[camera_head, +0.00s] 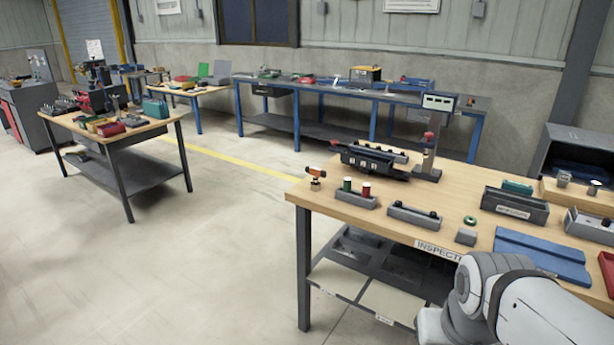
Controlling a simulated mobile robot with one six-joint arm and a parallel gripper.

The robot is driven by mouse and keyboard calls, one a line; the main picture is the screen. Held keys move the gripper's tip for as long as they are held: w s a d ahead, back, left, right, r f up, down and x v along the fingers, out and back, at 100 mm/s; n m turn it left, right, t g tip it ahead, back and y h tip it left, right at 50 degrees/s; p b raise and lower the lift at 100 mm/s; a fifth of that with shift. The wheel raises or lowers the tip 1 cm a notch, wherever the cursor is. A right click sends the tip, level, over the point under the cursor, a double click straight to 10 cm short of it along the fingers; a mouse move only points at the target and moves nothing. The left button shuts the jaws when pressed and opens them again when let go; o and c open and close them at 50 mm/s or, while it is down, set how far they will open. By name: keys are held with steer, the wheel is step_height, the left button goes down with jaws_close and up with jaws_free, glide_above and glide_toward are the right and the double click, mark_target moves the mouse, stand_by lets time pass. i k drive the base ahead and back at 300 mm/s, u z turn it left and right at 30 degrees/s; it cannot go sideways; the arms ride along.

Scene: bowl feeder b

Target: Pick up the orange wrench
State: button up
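I cannot make out an orange wrench for certain. A small item with an orange part (317,171) sits at the left end of the near wooden workbench (330,198), on top of a small light block; it is too small to tell whether it is a wrench. White and grey links of my arm show at the bottom right, in front of the bench. My gripper is out of view.
Another bench (117,138) stands left. Open floor (190,260) lies between.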

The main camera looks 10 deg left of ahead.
mark_target(317, 173)
steer(key=u, duration=0.7)
steer(key=i, duration=0.7)
steer(key=z, duration=0.1)
